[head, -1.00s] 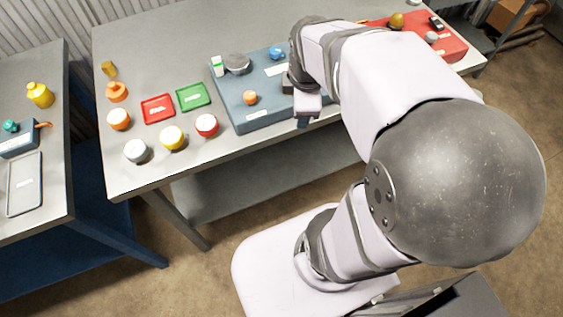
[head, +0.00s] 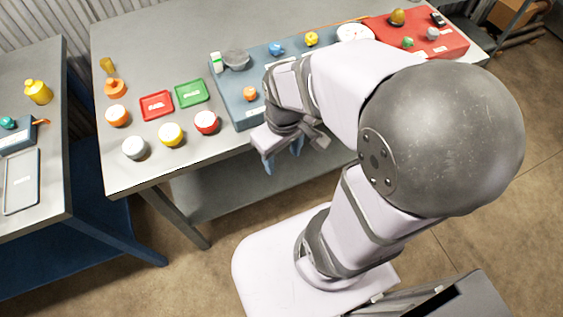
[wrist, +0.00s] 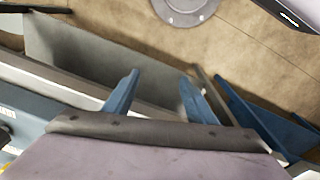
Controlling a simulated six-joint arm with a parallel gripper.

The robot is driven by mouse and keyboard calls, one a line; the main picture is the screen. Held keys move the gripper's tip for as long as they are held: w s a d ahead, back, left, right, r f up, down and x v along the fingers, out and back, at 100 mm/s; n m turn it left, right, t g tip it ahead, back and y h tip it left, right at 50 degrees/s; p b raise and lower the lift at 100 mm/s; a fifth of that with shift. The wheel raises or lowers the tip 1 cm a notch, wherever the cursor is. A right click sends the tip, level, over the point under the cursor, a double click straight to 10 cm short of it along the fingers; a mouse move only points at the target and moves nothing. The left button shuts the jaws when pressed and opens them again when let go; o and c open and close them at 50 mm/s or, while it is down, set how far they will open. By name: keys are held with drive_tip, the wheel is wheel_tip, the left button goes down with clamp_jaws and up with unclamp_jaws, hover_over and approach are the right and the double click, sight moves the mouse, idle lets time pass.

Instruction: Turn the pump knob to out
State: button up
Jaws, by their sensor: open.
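A blue-grey panel (head: 232,100) lies on the bench. It carries an orange knob (head: 250,93), a blue knob (head: 276,48) and a yellow knob (head: 312,38). The labels are too small to read, so I cannot tell which is the pump knob. My gripper (head: 282,154) is off the panel's front side, by the bench's front edge. Its blue fingers are apart and empty in the wrist view (wrist: 160,78), with the floor beyond. My arm hides part of the panel.
A red panel (head: 455,47) with small knobs is at the back right. A red tray (head: 157,106), a green tray (head: 191,94) and several round-topped pieces stand left of the blue-grey panel. A side table (head: 52,175) is at the far left.

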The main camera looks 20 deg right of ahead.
drive_tip(key=shift+s+a+f+m, duration=0.45)
drive_tip(key=shift+s+f+m, duration=0.15)
drive_tip(key=shift+m, duration=0.2)
